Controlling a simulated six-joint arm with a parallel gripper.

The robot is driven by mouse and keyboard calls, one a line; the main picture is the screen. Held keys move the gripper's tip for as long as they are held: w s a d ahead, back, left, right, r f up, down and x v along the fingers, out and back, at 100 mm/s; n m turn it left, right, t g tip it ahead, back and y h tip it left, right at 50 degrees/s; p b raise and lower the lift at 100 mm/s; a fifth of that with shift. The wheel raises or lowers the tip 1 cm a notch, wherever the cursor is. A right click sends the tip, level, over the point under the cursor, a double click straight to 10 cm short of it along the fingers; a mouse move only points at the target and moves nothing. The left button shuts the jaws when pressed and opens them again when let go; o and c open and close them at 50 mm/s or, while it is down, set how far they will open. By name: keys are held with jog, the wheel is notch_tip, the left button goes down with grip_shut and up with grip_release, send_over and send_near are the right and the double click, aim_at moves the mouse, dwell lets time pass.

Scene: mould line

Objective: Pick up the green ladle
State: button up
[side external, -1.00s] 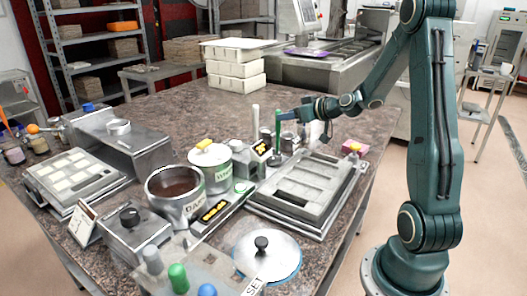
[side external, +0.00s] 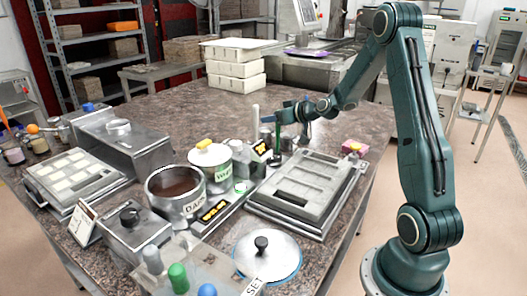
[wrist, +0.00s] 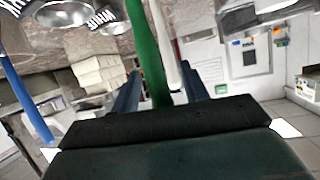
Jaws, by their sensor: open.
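The green ladle shows as an upright green handle (side external: 278,137) among the pots at the back middle of the table in the side view. Its lower end is hidden among the containers. In the wrist view the green handle (wrist: 148,50) runs down between my two fingers. My gripper (side external: 272,119) is at the upper part of this handle. In the wrist view my gripper (wrist: 161,86) is open, with one finger on each side of the green handle. A white handle (wrist: 169,45) also shows close to the right finger; I cannot tell its depth.
The white handle (side external: 256,119) stands just left of the green one. A lidded white pot (side external: 211,167), a dark-filled pot (side external: 174,189) and a grey mould tray (side external: 306,187) are nearby. A blue handle (wrist: 27,98) shows at left in the wrist view.

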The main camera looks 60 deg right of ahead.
jog(key=shift+c, duration=0.3)
grip_shut()
jog(key=shift+r, duration=0.1)
dwell(0.4)
notch_tip(320, 180, up, 20)
dwell(0.7)
dwell(0.5)
